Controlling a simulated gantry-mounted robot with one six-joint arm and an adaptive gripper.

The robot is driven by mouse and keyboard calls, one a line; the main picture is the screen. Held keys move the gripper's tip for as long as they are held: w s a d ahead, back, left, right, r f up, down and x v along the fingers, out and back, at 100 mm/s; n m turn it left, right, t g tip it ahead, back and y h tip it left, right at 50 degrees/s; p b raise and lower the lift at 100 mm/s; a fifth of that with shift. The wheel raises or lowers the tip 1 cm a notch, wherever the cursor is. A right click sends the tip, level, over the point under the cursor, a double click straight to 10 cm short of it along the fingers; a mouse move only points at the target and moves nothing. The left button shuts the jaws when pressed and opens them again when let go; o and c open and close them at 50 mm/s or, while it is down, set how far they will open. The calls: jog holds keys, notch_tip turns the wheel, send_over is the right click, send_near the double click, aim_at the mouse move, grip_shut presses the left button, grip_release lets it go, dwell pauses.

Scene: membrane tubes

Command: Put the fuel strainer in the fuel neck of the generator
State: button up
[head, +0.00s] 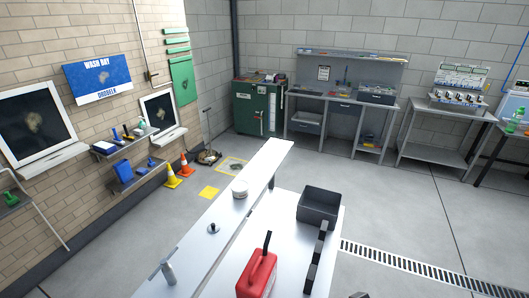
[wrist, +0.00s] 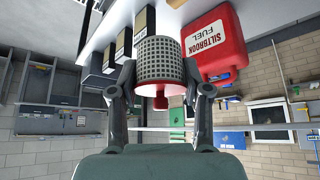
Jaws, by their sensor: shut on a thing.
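The fuel strainer (wrist: 158,62), a grey mesh cylinder, shows in the middle of the wrist view. My gripper (wrist: 160,75) is shut on it, one finger on each side. A red piece with a narrow tip shows at the strainer's end nearer my palm; I cannot tell for certain whether it belongs to the strainer. The strainer is not clearly visible in the head view. I cannot make out the generator or its fuel neck in either view.
A red fuel can (head: 257,275) stands on the white table; it also shows in the wrist view (wrist: 213,42). Benches and a green cabinet (head: 259,107) stand farther back.

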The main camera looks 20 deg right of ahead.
jog(key=w+a+r+p, duration=0.2)
jog(key=a+r+p, duration=0.2)
jog(key=a, duration=0.6)
jog(key=w+a+r+p, duration=0.2)
jog(key=a+r+p, duration=0.2)
jog(key=a+p, duration=0.3)
jog(key=w+a+r+p, duration=0.2)
jog(key=a+r+p, duration=0.2)
jog(key=a, duration=0.9)
jog(key=shift+a+r+p, duration=0.3)
jog(key=shift+r+p, duration=0.05)
jog(key=shift+p, duration=0.35)
